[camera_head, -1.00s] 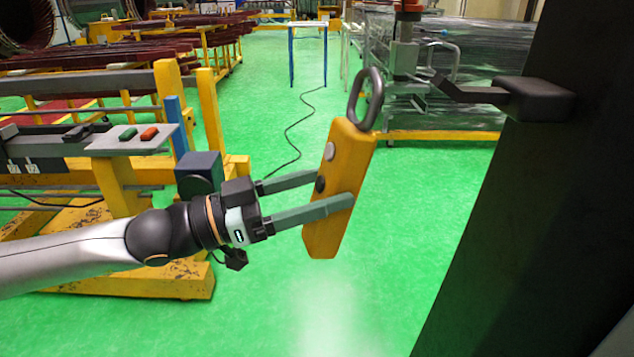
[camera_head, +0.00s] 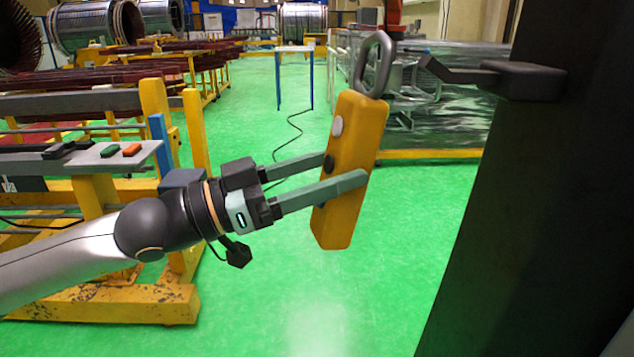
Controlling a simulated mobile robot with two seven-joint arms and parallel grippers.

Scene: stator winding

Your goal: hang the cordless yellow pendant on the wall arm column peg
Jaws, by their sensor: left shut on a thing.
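The yellow pendant (camera_head: 350,205) is a long box with a grey and a black button on its side and a dark metal ring (camera_head: 374,64) on top. My left gripper (camera_head: 345,172) is shut on the pendant's middle and holds it in the air, tilted slightly with its top to the right. The dark column (camera_head: 520,190) stands at the right. Its black peg (camera_head: 455,72) sticks out to the left from a block (camera_head: 522,80), with an upturned tip. The ring is left of the peg tip, at about its height in the picture, and apart from it. My right gripper is not in view.
A yellow frame bench (camera_head: 95,190) with a grey panel bearing green and red buttons (camera_head: 120,150) stands at the left. A wrapped metal stack (camera_head: 450,115) is behind the peg. The green floor (camera_head: 290,290) below the pendant is clear.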

